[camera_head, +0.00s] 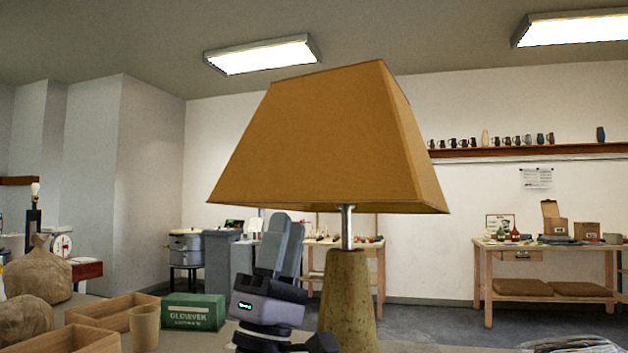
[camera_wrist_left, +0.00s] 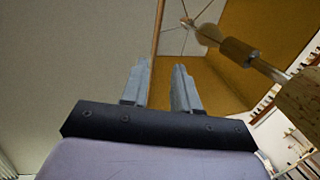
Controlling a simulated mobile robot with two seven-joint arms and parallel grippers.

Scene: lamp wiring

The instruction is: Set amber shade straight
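The amber shade (camera_head: 325,140) sits high on the lamp's metal stem (camera_head: 347,228), above a speckled tan base (camera_head: 348,300). Its top edge rises to the right and its bottom edge drops slightly; I cannot tell how much is tilt or turn. My left gripper (camera_head: 284,228) points up just under the shade's lower edge, left of the stem. The left wrist view shows its fingers (camera_wrist_left: 162,66) apart with nothing between them. There the shade's rim runs upward beyond the fingertips, with its inside (camera_wrist_left: 230,85) and the socket (camera_wrist_left: 238,51) to the right. My right gripper is not seen.
A green box (camera_head: 194,312), a tan cup (camera_head: 145,325), wooden trays (camera_head: 112,311) and sacks (camera_head: 38,272) stand to the left. A workbench (camera_head: 545,246) and a shelf of jugs (camera_head: 530,150) are far back at right. The space around the shade is clear.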

